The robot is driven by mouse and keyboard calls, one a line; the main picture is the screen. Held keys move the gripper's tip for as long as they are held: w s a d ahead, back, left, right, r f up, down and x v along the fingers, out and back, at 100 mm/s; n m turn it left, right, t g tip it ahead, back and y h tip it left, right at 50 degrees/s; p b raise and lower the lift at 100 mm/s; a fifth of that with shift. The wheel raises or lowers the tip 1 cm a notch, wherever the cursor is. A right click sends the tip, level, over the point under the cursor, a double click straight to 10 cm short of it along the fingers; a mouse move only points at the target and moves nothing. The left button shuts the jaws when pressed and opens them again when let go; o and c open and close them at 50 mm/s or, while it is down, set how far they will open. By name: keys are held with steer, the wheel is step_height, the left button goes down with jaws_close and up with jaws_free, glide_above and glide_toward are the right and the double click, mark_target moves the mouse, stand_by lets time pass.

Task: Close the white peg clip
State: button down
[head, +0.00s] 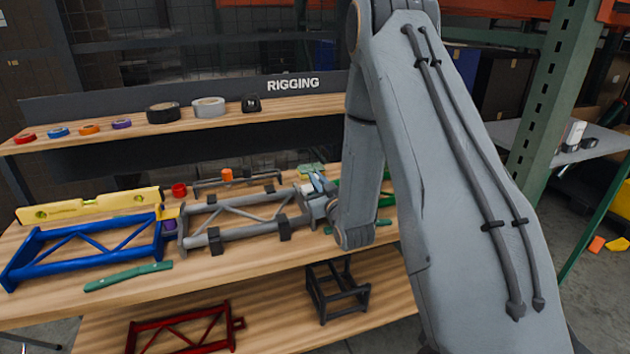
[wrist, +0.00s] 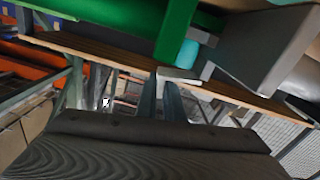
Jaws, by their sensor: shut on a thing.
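My gripper (wrist: 164,88) shows in the wrist view with its two narrow fingers close together. Their tips are at a pale white piece (wrist: 180,74), which looks like part of the white peg clip; most of it is hidden. A green truss (wrist: 172,35) and a grey block (wrist: 262,48) lie just beyond the tips. In the head view, my arm covers most of the clip area, and whether the clip is open or closed cannot be seen. The grey truss (head: 245,211) ends beside my wrist, and the green truss (head: 345,191) shows partly behind my arm.
A blue truss (head: 85,248), a yellow level (head: 90,206) and a green strip (head: 128,276) lie on the bench at left. Tape rolls stand on the upper shelf (head: 140,128). A red frame (head: 185,330) and a dark frame (head: 338,290) sit on the lower shelf.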

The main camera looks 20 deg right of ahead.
steer(key=shift+f+m, duration=0.2)
steer(key=shift+m, duration=0.1)
steer(key=c, duration=1.9)
jaws_free()
steer(key=shift+o, duration=0.2)
steer(key=shift+s, duration=0.1)
steer(key=s+b, duration=0.1)
steer(key=s, duration=0.6)
steer(key=shift+s+b, duration=0.3)
steer(key=shift+s, duration=0.05)
